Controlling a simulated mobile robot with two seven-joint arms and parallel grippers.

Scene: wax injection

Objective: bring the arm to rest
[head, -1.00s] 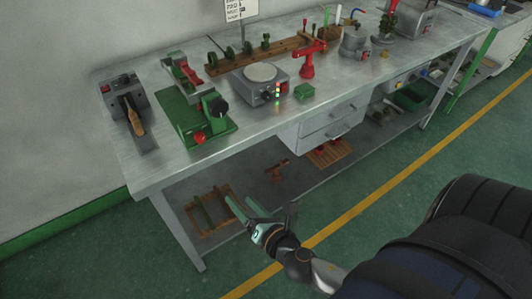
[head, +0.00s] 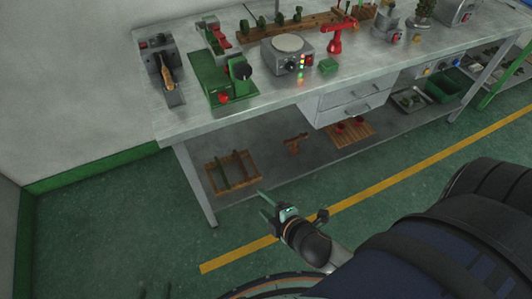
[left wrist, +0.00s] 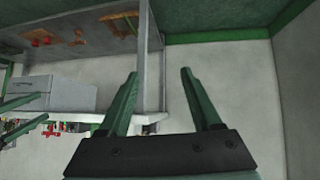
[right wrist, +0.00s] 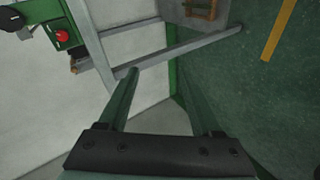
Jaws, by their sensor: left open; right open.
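My right gripper (head: 264,203) is in the head view, low in front of the workbench and apart from it. In the right wrist view its two fingers (right wrist: 157,71) are spread with nothing between them. My left gripper (head: 155,291) shows only as dark fingertips at the bottom edge of the head view, over the floor. In the left wrist view its fingers (left wrist: 159,73) are spread and empty. Most of the left arm is out of the head view.
The grey workbench (head: 200,122) carries a green machine (head: 222,85), a round-plate heater (head: 288,55) and a red stand (head: 336,38). Its lower shelf holds a wooden rack (head: 233,172). Open green floor (head: 90,235) lies front left, with a yellow line (head: 235,258).

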